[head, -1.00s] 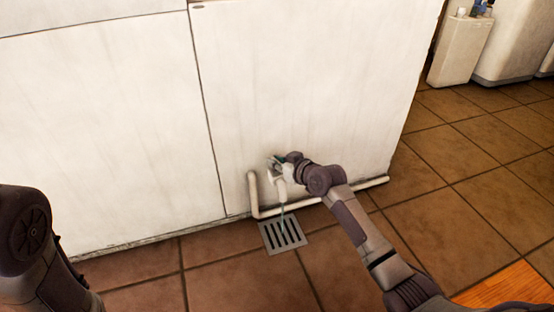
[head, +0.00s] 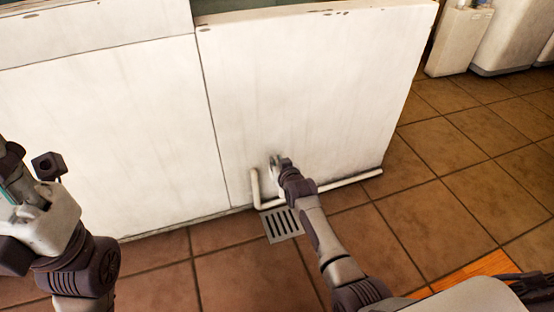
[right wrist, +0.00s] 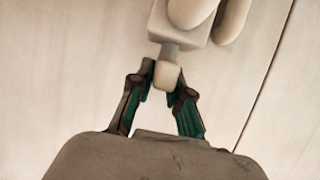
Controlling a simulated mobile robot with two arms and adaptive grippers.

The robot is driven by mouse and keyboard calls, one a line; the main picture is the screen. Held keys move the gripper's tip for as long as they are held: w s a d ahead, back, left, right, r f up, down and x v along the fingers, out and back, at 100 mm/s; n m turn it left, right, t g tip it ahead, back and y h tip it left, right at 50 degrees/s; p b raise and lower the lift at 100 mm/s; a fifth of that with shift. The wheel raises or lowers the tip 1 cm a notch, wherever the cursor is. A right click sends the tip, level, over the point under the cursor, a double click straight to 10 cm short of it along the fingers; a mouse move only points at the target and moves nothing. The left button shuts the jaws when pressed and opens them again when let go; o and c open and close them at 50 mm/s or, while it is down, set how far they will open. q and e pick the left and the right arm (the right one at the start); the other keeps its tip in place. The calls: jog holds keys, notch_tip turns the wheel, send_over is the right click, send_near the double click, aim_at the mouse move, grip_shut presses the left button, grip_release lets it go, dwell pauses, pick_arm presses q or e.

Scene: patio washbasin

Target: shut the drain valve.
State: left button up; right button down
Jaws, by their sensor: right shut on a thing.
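The drain valve is a pale, blocky fitting (right wrist: 180,24) low on the white basin wall, with a short stem and a small pale knob (right wrist: 168,75). In the right wrist view, the two green-padded fingers of my right gripper (right wrist: 165,84) are shut on the knob, one on each side. In the head view, my right gripper (head: 279,163) is at the wall above the pipe, and it and its arm hide most of the valve. My left gripper (head: 18,188) is at the left edge, away from the valve, partly cut off; its opening is unclear.
A pale pipe (head: 345,181) runs along the foot of the white wall (head: 120,130), bending up near the valve. A slotted floor drain (head: 283,226) lies below it. Brown tiles (head: 430,215) are clear at right. White units (head: 460,40) stand at back right.

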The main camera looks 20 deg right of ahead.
jog(key=shift+d+r, duration=0.1)
jog(key=c, duration=1.1)
grip_release()
jog(key=shift+s, duration=0.1)
jog(key=v, duration=1.2)
